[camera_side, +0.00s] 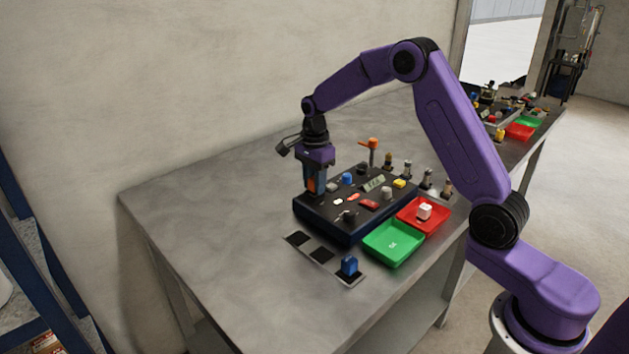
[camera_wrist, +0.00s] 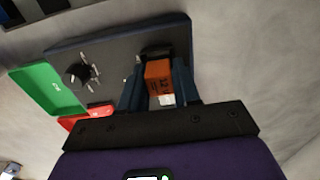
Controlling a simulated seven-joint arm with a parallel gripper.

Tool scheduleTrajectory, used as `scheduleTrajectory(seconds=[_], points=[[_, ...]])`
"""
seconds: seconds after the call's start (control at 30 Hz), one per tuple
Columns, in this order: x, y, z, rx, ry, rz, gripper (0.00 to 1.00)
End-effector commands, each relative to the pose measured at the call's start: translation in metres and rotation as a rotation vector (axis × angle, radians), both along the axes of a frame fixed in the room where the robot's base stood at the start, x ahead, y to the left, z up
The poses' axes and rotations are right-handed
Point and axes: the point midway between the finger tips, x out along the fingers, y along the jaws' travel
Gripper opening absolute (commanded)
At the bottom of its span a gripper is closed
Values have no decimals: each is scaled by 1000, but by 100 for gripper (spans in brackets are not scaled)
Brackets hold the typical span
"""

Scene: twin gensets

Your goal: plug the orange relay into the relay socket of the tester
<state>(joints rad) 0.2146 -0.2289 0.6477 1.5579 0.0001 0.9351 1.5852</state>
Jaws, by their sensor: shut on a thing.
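The orange relay (camera_wrist: 158,76) is between the two fingers of my gripper (camera_wrist: 160,88) in the wrist view. My gripper is shut on it. In the side view my gripper (camera_side: 314,186) points down over the back left corner of the dark tester (camera_side: 326,222), and only a little orange shows between the fingers. In the wrist view the relay's far end is at a dark socket (camera_wrist: 156,50) on the tester's panel. I cannot tell whether the relay is in the socket or just above it.
A blue relay (camera_side: 349,266) stands on a strip of dark pads in front. Several small parts stand behind the tester. The table's left side is clear.

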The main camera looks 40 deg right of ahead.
Motion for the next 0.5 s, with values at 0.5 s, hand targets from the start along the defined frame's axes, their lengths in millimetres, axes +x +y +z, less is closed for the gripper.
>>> scheduleTrajectory(seconds=[0.5], points=[[0, 0, -5, 0, 1, 0, 2]])
